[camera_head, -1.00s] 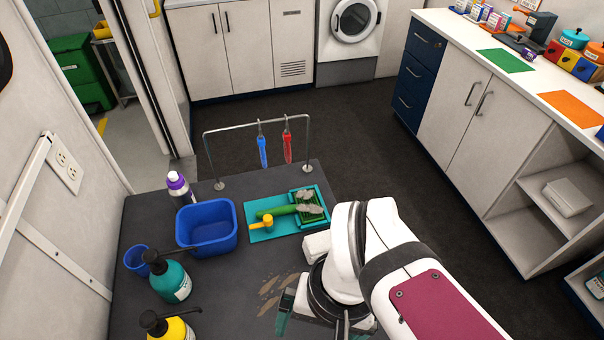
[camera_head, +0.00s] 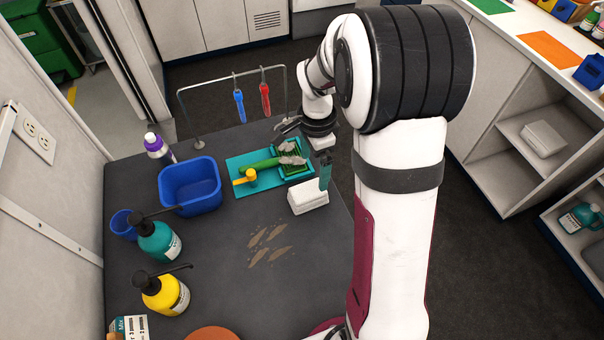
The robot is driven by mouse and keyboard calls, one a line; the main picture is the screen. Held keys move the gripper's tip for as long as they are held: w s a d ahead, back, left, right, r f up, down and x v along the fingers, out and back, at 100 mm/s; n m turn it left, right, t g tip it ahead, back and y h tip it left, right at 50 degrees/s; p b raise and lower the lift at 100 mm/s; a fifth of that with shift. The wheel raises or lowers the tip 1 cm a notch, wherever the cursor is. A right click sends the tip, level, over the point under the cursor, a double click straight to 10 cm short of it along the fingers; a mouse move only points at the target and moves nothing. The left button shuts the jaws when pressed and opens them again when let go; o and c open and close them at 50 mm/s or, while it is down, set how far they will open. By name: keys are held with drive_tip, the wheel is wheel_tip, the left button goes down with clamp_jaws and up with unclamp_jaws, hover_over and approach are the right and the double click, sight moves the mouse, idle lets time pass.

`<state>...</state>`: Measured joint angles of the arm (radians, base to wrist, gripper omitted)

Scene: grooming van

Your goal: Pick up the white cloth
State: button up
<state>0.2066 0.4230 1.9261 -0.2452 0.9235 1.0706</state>
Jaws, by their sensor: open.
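A white folded cloth (camera_head: 308,197) lies on the dark table, near its right edge, just in front of the teal mat. It looks like a thick, neat block. My gripper (camera_head: 325,178) points down beside the cloth's back right corner, with a teal finger close to it. I cannot tell whether the finger touches the cloth. The jaws are open, and the cloth lies on the table. My arm hides part of the table's right side.
A blue tub (camera_head: 190,187), pump bottles and a metal rack (camera_head: 180,104) with hanging tools stand around. Brown smears (camera_head: 268,245) mark clear table. Another white folded stack (camera_head: 543,138) sits on the right shelf.

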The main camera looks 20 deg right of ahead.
sight(314, 188)
drive_tip(key=f, duration=1)
drive_tip(key=shift+w+d+f, duration=0.15)
drive_tip(key=shift+d+f, duration=0.15)
drive_tip(key=shift+f, duration=0.1)
drive_tip(key=c, duration=1.3)
